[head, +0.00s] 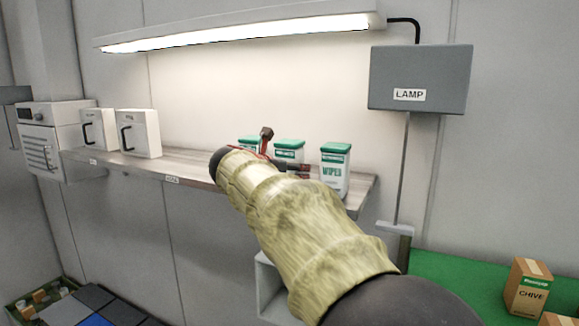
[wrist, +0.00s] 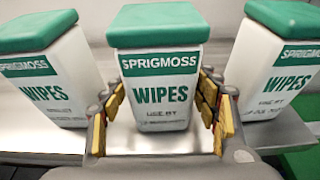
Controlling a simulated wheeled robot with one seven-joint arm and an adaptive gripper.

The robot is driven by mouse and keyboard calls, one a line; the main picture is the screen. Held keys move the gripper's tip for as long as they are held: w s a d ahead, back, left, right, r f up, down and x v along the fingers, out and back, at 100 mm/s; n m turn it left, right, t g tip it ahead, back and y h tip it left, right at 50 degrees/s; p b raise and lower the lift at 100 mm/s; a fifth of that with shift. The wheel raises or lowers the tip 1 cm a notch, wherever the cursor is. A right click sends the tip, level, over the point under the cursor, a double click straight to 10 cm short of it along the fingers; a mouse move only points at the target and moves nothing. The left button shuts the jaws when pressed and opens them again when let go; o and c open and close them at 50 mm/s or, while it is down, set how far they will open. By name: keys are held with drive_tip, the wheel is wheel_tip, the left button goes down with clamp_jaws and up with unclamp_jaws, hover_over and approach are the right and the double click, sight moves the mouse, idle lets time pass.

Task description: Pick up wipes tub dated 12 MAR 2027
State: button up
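Three white wipes tubs with green lids stand in a row on the shelf: a left tub (wrist: 45,75), a middle tub (wrist: 158,85) and a right tub (wrist: 275,80) in the wrist view. In the head view the left tub (head: 249,140) and middle tub (head: 289,149) are partly hidden by my arm; the right tub (head: 335,168) is clear. The date lines are too small or blurred to read. My gripper (wrist: 164,105) is open, with its yellow-padded fingers on either side of the middle tub's body. I cannot tell whether the pads touch it.
A grey LAMP box (head: 420,79) is on the wall. A CHIVE carton (head: 527,288) stands on a green surface at lower right.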

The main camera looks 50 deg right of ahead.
drive_tip(key=c, duration=1.1)
drive_tip(key=shift+c, duration=0.3)
drive_tip(key=shift+r, duration=0.15)
